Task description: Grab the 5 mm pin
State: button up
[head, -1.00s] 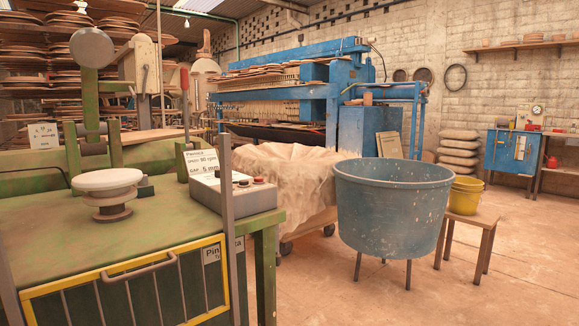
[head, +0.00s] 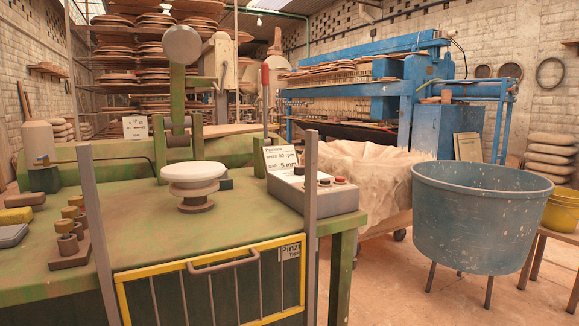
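A brown rack (head: 72,254) at the left front of the green table holds a short row of pieces with brass-coloured tops (head: 68,212), which look like pins. I cannot read any sizes on them, so I cannot tell which is the 5 mm pin. A similar brass-topped piece (head: 42,160) stands on a green block farther back. A card (head: 281,158) on the grey control box (head: 312,194) reads 90 rpm and gap 5 mm. My gripper is not in view.
A white-topped round stand (head: 194,178) is mid-table. Grey uprights (head: 310,200) and a yellow-framed rack (head: 218,265) stand at the table's front. A yellow block (head: 16,216) lies at far left. A blue tub (head: 475,225) stands right, with open floor before it.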

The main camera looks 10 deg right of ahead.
aim_at(63, 226)
jog(key=z, duration=1.6)
jog(key=k, duration=1.4)
jog(key=u, duration=1.75)
jog(key=i, duration=0.35)
